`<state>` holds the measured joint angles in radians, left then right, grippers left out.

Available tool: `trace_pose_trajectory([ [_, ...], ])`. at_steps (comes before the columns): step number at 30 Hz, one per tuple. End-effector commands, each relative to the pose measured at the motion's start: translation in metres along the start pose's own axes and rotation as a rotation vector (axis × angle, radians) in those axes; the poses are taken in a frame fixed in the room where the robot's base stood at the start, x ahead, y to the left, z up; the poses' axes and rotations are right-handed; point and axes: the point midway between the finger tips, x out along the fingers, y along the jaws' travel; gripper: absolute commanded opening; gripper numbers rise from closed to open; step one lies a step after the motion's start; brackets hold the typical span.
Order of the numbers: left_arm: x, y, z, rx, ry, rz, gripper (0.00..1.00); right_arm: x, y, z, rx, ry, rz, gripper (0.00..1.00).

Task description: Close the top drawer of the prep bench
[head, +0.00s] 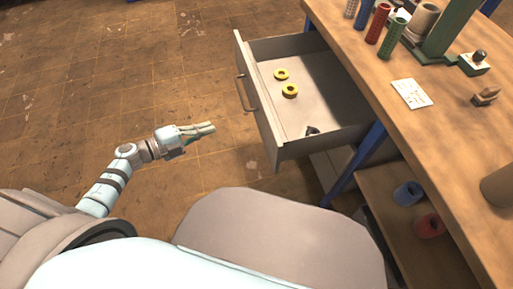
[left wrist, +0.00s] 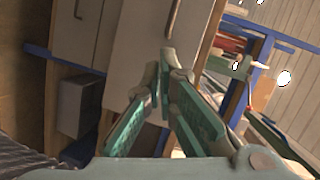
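The top drawer (head: 262,110) of the wooden prep bench (head: 425,130) stands pulled well out, its grey front facing left in the head view. A bar handle (head: 246,94) is on that front. Two yellow rings (head: 290,90) and a small dark item (head: 312,131) lie inside. My left gripper (head: 214,128) is left of the drawer front, apart from it, over the floor. Its fingers also show in the left wrist view (left wrist: 167,66), tips together with nothing between them. Pale panels with handles (left wrist: 150,45) show beyond the tips. My right gripper is out of view.
The bench top holds several coloured cylinders (head: 378,23), a green stand (head: 445,25) and a white card (head: 411,93). A lower shelf holds a blue roll (head: 408,194) and a red roll (head: 429,226). Brown tiled floor (head: 110,70) left of the drawer is clear.

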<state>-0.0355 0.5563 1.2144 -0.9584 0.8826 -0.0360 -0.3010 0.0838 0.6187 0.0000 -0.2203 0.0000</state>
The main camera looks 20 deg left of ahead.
Motion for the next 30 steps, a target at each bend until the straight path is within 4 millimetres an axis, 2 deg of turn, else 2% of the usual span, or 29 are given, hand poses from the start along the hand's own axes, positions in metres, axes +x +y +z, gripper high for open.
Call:
trace_pose_trajectory([
  [1, 0.004, 0.01, -0.008, 0.134, 0.11, 0.044, 0.0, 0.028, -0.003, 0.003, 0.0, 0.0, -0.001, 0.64],
  [3, 0.002, 0.008, -0.022, 0.262, 0.223, 0.108, 0.0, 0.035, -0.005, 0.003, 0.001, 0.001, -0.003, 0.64],
  [8, 0.008, 0.005, -0.033, 0.318, 0.278, 0.142, 0.0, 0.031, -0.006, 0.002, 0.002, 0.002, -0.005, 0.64],
  [21, 0.095, 0.021, -0.055, 0.31, 0.276, 0.139, 0.0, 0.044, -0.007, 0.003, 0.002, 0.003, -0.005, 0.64],
  [25, 0.115, 0.017, -0.063, 0.311, 0.275, 0.139, 0.0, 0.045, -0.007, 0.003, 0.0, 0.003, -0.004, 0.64],
  [30, 0.129, 0.016, -0.067, 0.311, 0.274, 0.141, 0.0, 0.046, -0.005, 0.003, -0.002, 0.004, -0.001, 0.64],
])
